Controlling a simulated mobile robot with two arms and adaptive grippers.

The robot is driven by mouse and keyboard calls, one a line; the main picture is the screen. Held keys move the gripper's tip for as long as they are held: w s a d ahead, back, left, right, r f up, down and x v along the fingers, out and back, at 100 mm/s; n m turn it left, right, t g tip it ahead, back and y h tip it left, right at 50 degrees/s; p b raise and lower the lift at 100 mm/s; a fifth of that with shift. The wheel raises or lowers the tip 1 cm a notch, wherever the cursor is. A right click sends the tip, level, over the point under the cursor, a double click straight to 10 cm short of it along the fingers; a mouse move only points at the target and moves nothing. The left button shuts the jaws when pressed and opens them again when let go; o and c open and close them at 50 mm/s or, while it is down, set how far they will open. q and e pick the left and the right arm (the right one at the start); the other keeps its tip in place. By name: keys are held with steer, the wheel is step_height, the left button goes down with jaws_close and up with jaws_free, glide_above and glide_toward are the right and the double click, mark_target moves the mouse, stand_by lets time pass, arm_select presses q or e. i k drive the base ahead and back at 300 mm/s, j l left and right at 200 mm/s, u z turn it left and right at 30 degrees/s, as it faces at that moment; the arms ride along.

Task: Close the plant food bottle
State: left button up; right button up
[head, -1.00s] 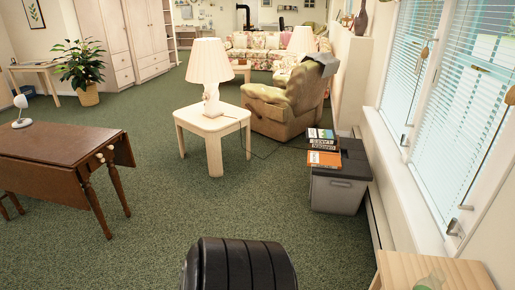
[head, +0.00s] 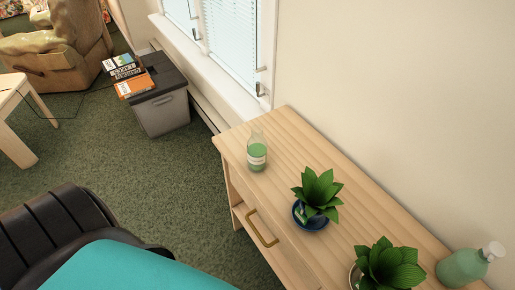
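A clear bottle (head: 257,152) with green liquid and a pale label stands upright near the far left end of a light wooden table, and it appears to be the plant food bottle. Its neck is pale and see-through. I cannot make out a cap on it, and no loose cap can be made out on the tabletop. Neither of my grippers is in view.
The wooden table (head: 292,143) stands against the wall and has a drawer with a brass handle (head: 262,229). Two potted plants (head: 318,192) (head: 388,267) stand on it. A grey bin (head: 162,112) with books on top is beyond.

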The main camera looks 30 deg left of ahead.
mark_target(256, 145)
steer(key=l+z, duration=0.15)
steer(key=z, duration=0.25)
steer(key=k+l+z, duration=0.1)
steer(key=z, duration=0.35)
steer(key=l+z, duration=0.2)
steer(key=z, duration=0.2)
steer(key=u, duration=2.4)
